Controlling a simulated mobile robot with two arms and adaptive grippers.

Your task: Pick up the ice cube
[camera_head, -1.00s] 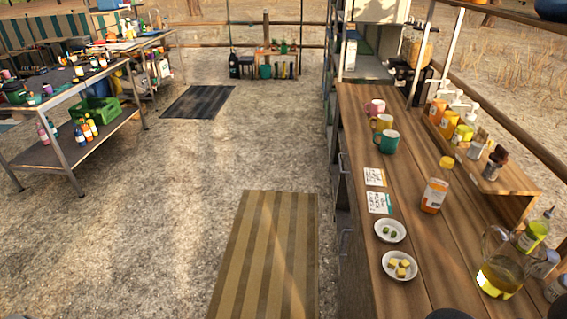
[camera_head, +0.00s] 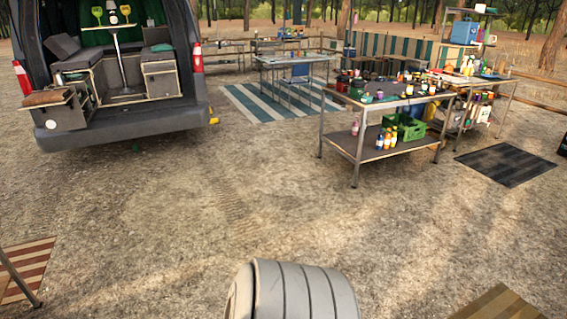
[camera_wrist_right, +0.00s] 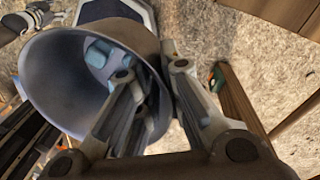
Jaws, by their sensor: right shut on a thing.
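In the right wrist view a grey bucket-like container (camera_wrist_right: 52,82) is tilted with its open mouth toward the camera. My right gripper (camera_wrist_right: 153,68) is shut on its wall, one finger inside the mouth and the other outside. Pale blue lumps (camera_wrist_right: 98,52) lie inside the container; they look like ice cubes, but I cannot tell for sure. A finger partly hides the inside. In the head view I make out no ice cube and neither gripper.
A van (camera_head: 120,70) with an open tailgate stands at the left. A metal two-tier table (camera_head: 385,110) with bottles and a green crate (camera_head: 405,127) stands right of centre. A striped mat (camera_head: 275,100) lies behind it. The gravel between is clear.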

